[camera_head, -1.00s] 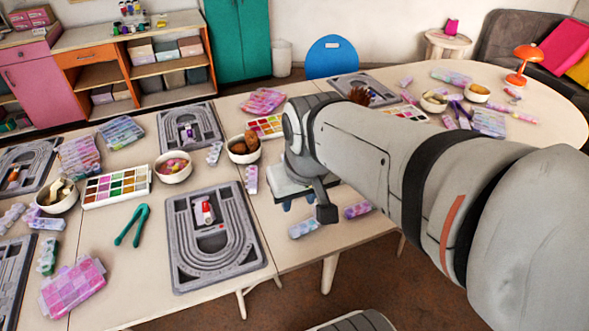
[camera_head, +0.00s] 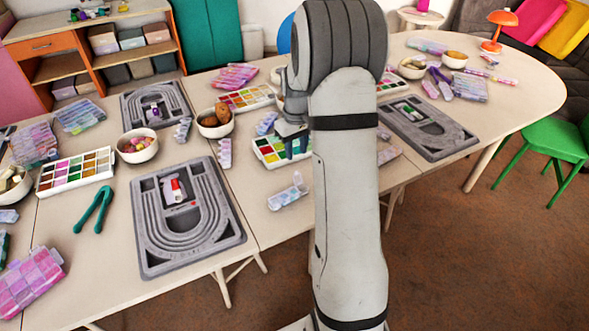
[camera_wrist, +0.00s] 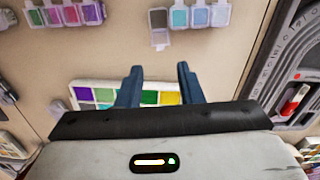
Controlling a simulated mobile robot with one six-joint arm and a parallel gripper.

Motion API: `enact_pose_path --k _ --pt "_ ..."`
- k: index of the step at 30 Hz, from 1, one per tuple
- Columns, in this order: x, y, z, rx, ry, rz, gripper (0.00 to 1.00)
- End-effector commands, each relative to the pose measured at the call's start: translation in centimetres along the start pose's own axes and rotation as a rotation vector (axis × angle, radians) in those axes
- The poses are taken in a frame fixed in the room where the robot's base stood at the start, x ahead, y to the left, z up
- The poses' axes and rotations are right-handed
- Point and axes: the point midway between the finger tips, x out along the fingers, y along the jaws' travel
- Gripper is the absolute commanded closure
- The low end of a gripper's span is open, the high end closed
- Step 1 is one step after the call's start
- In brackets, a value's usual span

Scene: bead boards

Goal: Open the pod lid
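A pale blue and lilac pod (camera_head: 287,194) with several compartments lies near the table's front edge, left of my arm. One end flap, its lid (camera_head: 299,180), appears swung up. In the wrist view the pod (camera_wrist: 202,15) is cut by the top edge, and a clear grey flap (camera_wrist: 160,38) sticks out at its left end. My gripper (camera_wrist: 158,78) is open and empty, its two blue fingers apart. In the head view my gripper (camera_head: 293,143) is over the paint palette (camera_head: 262,152), behind the pod and clear of it.
A grey bead board (camera_head: 150,240) lies to the left and another (camera_head: 420,130) to the right. A narrow pod (camera_head: 225,152) and a bowl of brown beads (camera_head: 214,122) are left of the palette. Another pod (camera_wrist: 75,13) shows at the wrist view's top left.

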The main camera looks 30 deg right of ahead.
Motion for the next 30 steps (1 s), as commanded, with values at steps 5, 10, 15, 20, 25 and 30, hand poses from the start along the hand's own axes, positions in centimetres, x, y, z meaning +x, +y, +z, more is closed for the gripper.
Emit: enact_pose_path --k 5,10,15,20,25,30 --pt "2.6 -0.1 0.1 -0.001 -0.005 -0.003 0.66" --pt "5.3 -0.1 0.1 -0.001 -0.004 -0.002 0.66" --pt "7.0 -0.1 0.1 -0.001 -0.003 -0.002 0.66" --pt "7.3 -0.1 0.0 -0.001 -0.001 0.000 0.66" --pt "7.3 -0.1 0.0 -0.002 -0.001 0.000 0.66" --pt "7.3 -0.2 0.0 -0.002 -0.001 0.000 0.80"
